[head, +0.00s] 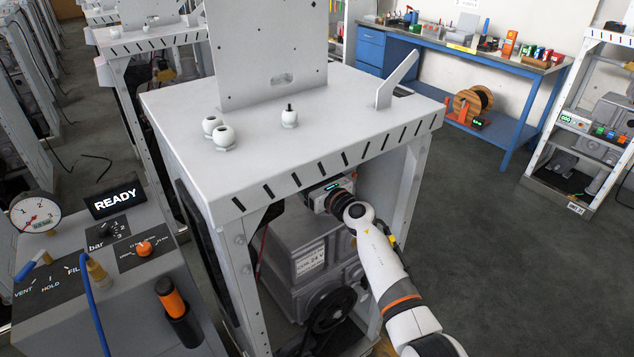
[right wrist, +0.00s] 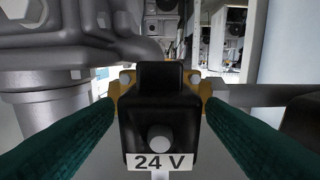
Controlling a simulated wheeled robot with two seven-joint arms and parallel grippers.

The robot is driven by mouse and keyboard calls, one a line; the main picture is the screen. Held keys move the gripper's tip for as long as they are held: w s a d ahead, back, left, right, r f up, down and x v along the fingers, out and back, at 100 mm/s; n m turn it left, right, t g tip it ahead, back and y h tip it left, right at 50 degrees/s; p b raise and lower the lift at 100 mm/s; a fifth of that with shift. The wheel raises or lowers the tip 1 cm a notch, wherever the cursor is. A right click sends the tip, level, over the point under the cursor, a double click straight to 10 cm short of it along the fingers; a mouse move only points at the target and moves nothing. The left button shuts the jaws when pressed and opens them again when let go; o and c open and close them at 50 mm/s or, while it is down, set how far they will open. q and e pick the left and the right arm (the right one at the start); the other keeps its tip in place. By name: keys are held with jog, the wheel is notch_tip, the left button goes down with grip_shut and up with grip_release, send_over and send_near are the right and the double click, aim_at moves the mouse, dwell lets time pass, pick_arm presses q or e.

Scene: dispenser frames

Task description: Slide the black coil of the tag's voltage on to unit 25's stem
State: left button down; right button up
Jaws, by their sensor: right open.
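A black coil (right wrist: 160,112) with a white "24 V" label fills the middle of the right wrist view. A round pale opening shows in its face, and brass-coloured parts (right wrist: 124,84) show behind it. My right gripper (right wrist: 160,104) is open, its two green fingers on either side of the coil; I cannot tell whether they touch it. In the head view my right arm reaches into the grey frame (head: 290,168), and its fingers are hidden there. A white tag (head: 310,258) on the grey machine inside seems to read 24 V. I cannot make out a unit number or the stem. My left gripper is out of view.
The frame's top plate and front legs (head: 408,190) surround my right arm closely. A control console (head: 115,290) with a READY display (head: 115,198) stands at the left. A blue workbench (head: 460,46) with small parts is at the back right.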

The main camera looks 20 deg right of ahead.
jog(key=p+v, duration=0.1)
jog(key=v, duration=1.1)
jog(key=shift+p, duration=0.4)
jog(key=shift+w, duration=0.1)
